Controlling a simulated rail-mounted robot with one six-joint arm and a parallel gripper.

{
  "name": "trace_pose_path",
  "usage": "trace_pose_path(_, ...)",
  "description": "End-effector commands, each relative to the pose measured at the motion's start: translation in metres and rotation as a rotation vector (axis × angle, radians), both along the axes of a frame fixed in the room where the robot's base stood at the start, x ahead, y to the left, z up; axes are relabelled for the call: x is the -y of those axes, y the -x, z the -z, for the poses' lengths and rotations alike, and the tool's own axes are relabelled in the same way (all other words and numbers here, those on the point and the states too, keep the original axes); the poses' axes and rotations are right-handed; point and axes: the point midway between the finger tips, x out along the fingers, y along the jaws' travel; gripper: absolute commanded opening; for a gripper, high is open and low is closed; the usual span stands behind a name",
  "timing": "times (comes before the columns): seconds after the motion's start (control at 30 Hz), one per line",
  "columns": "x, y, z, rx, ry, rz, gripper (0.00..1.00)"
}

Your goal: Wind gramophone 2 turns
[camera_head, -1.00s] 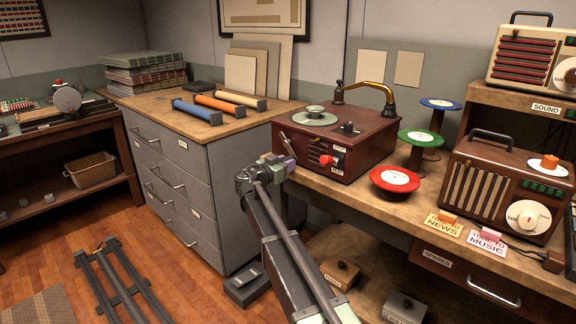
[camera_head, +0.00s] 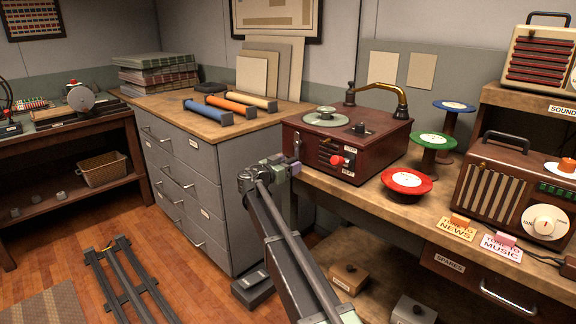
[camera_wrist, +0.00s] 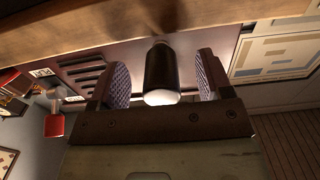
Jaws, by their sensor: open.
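The gramophone (camera_head: 345,145) is a dark red box with a green turntable disc (camera_head: 325,117) and a brass arm on top. It stands on the left end of the wooden counter. My gripper (camera_head: 286,167) is at its left front edge. In the wrist view my gripper (camera_wrist: 162,85) is open. A dark cylindrical handle with a pale end (camera_wrist: 160,70), apparently the winding crank's grip, lies between the two purple ridged pads. Gaps show on both sides of it. The rest of the crank is largely hidden.
A red knob (camera_head: 338,160) sticks out of the gramophone's front. Red (camera_head: 406,181) and green (camera_head: 433,140) spools stand to its right, then a brown radio (camera_head: 520,190). A grey drawer cabinet (camera_head: 215,190) stands close on the left.

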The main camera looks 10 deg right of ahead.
Motion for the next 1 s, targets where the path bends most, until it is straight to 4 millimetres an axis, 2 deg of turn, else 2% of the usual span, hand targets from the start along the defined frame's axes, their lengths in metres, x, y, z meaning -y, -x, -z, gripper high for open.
trace_pose_path(0.17,-0.009,0.006,0.000,0.000,0.000,-0.002,0.72)
trace_pose_path(0.83,-0.067,0.046,0.000,0.000,0.000,-0.001,0.72)
trace_pose_path(1.0,-0.075,0.051,0.000,0.000,0.000,0.000,0.72)
